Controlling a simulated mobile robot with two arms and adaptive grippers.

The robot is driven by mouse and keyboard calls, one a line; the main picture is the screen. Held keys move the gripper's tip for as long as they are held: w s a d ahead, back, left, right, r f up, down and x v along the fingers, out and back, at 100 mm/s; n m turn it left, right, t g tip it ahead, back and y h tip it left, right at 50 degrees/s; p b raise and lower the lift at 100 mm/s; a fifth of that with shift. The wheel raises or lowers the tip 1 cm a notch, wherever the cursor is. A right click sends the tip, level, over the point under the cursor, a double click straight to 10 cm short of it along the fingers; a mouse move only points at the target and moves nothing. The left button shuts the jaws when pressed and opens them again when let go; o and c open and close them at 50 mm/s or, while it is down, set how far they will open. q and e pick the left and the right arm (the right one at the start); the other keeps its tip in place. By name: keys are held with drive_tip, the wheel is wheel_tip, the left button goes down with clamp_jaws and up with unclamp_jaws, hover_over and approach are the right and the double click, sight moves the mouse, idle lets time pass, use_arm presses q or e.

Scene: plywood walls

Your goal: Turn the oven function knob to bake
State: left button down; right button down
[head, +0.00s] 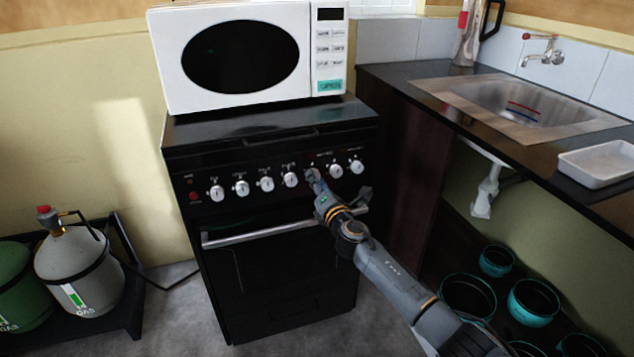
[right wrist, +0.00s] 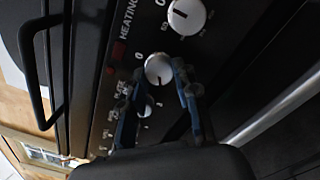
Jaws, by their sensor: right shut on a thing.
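The black oven (head: 280,270) has a row of several white knobs along its front panel. My right gripper (head: 313,174) is at the fifth knob from the left and mostly covers it. In the right wrist view, my right gripper's fingers (right wrist: 165,97) are around a white knob (right wrist: 158,70), one on each side, and shut on it. A "0" mark is printed beside this knob; its exact setting is hard to read. Another knob (right wrist: 187,15) with a dark pointer line is above it, near the word HEATING. My left gripper is not in view.
A white microwave (head: 240,55) stands on the oven. The oven door handle (head: 260,234) runs below the knobs. At right is a counter with a sink (head: 520,97) and a white tray (head: 597,163), with pots (head: 533,302) below. Gas bottles (head: 80,272) stand at left.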

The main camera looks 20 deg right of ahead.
drive_tip(key=shift+f, duration=0.1)
drive_tip(key=c, duration=1)
unclamp_jaws()
drive_tip(key=shift+s, duration=0.1)
drive_tip(key=s, duration=1.1)
drive_tip(key=shift+s+d+f, duration=0.2)
drive_tip(key=shift+s+d, duration=0.15)
drive_tip(key=shift+s, duration=0.05)
drive_tip(key=shift+f, duration=0.1)
